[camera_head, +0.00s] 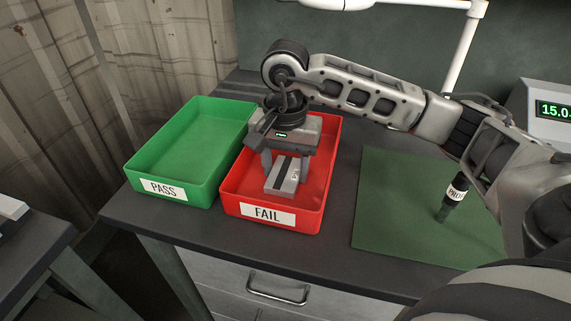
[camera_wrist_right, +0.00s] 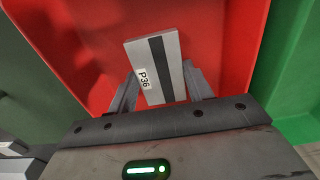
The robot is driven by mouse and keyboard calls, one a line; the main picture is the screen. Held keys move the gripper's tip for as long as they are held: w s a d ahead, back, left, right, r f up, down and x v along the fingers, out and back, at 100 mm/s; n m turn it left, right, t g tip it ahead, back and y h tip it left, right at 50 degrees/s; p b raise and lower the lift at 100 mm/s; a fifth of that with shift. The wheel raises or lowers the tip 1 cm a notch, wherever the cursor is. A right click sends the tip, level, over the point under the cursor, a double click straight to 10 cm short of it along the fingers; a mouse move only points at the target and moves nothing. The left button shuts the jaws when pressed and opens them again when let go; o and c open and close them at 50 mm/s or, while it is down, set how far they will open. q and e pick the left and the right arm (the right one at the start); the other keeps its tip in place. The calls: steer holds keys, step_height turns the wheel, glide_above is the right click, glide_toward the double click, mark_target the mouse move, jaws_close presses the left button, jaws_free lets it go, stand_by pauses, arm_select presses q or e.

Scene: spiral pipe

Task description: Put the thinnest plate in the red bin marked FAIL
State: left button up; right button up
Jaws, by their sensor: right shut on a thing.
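The red bin marked FAIL (camera_head: 232,205) stands on the dark bench to the right of the green bin. My right gripper (camera_head: 284,168) is over the red bin, with its fingers pointing down inside the walls. It is shut on a grey plate (camera_head: 285,181) with a dark stripe. In the right wrist view the plate (camera_wrist_right: 169,80) shows a label reading P36 and sits between the fingers (camera_wrist_right: 160,92). The red bin's floor (camera_wrist_right: 90,35) is behind it. I cannot tell whether the plate touches the floor. My left gripper is not in view.
A green bin marked PASS (camera_head: 137,182) stands left of the red bin, close beside it. A green mat (camera_head: 395,215) at the right bears a dark labelled cylinder (camera_head: 453,200). A display box (camera_head: 550,115) stands at the back right. The bench front between bins and mat is clear.

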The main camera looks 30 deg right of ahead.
mark_target(285, 173)
steer(key=o, duration=1.4)
steer(key=shift+f, duration=0.1)
steer(key=shift+o, duration=0.2)
step_height(285, 173, up, 12)
steer(key=p, duration=0.1)
steer(key=shift+r, duration=0.2)
